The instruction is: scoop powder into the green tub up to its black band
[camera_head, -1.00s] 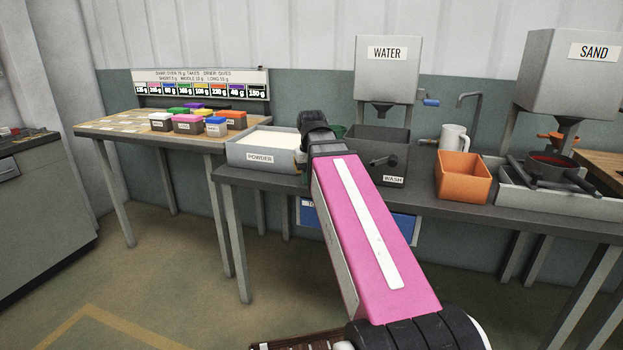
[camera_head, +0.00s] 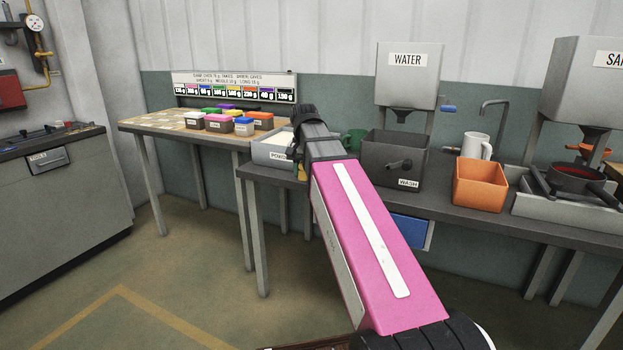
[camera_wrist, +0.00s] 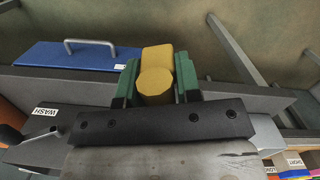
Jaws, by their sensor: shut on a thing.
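My gripper (camera_wrist: 157,88) is shut on a yellow thing (camera_wrist: 156,84) with a round end, held between its green fingers in the wrist view. It may be a scoop's handle, but its far part is hidden. In the head view a bit of yellow (camera_head: 301,172) shows under my wrist, in front of the powder tray. The powder tray (camera_head: 272,160) holds white powder at the left end of the bench; my wrist covers its right part.
The dark wash bin (camera_head: 393,160), under the water tank (camera_head: 409,75), and an orange bin (camera_head: 480,184) stand to the right on the bench. A side table (camera_head: 150,126) at left holds several coloured tubs. A blue drawer (camera_wrist: 75,55) hangs below the bench.

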